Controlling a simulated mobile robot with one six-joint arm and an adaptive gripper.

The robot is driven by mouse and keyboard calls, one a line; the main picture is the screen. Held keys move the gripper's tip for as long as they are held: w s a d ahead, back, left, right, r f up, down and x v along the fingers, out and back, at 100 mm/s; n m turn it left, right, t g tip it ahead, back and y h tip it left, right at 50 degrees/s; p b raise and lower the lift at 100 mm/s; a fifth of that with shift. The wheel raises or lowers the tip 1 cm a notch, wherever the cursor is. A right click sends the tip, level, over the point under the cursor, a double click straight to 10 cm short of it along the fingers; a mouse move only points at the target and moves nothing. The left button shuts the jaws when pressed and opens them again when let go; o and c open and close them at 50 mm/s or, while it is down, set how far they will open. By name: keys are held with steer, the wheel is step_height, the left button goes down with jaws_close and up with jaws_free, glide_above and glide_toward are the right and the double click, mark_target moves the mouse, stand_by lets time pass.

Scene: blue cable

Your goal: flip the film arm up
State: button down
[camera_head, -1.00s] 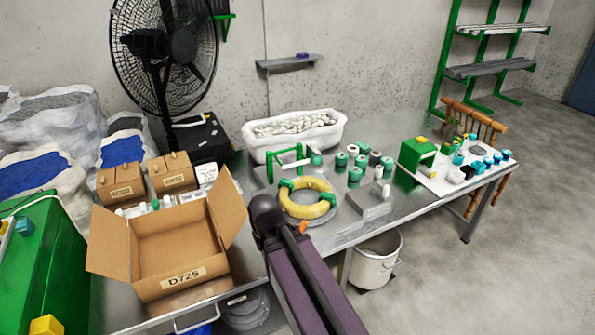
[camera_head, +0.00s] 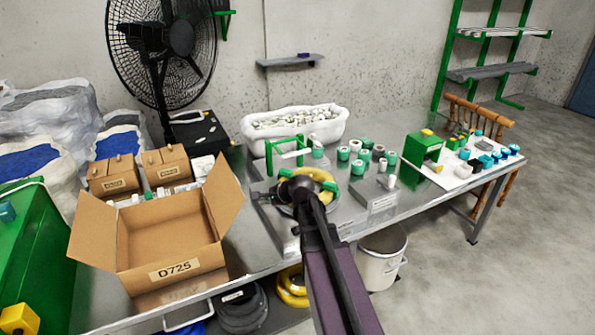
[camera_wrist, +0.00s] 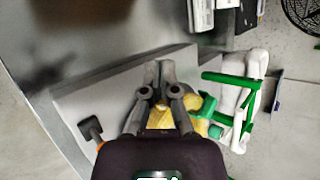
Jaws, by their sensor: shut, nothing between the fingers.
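A green frame (camera_head: 288,152) stands at the back of the grey station on the table. In the wrist view the same green frame (camera_wrist: 236,90) is right of the fingers. A yellow coil (camera_head: 322,175) with green clips lies in front of it, partly hidden by my arm; it also shows in the wrist view (camera_wrist: 185,118). My gripper (camera_wrist: 160,72) is shut and empty, over the station beside the coil; its tips are hard to make out in the head view. A dark paddle with an orange base (camera_wrist: 90,128) shows left of the gripper. I cannot tell which part is the film arm.
An open cardboard box (camera_head: 170,245) stands at the left. A white tub (camera_head: 290,122) is behind the station. Green spools (camera_head: 357,167) and a white board with small parts (camera_head: 465,170) are to the right. A bucket (camera_head: 380,262) stands below the table edge.

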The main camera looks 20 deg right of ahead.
steer(key=w+d+m+t+b, duration=0.1)
steer(key=w+d+m, duration=0.1)
steer(key=d+m, duration=0.1)
steer(key=w+d+m+t+b, duration=0.1)
steer(key=w+d+m+t, duration=0.1)
steer(key=d, duration=0.1)
steer(key=w+d+m+t+h+b, duration=0.1)
steer(key=w+d+m+b, duration=0.1)
steer(key=d+m, duration=0.1)
steer(key=shift+w+d+f+m, duration=0.1)
steer(key=shift+w+f+m, duration=0.1)
steer(key=shift+w+m, duration=0.1)
steer(key=w+d+m+t+h+b, duration=0.2)
steer(key=d+m+t+h+b, duration=0.1)
steer(key=d+m, duration=0.7)
steer(key=shift+w+d+r+t, duration=0.3)
steer(key=shift+w+d+r, duration=0.1)
steer(key=shift+d, duration=0.3)
steer(key=w, duration=0.3)
steer(key=w+f+b, duration=0.1)
steer(key=w, duration=0.6)
steer(key=shift+a+f+b, duration=0.2)
steer(key=shift+a+b, duration=0.05)
steer(key=shift+b, duration=0.15)
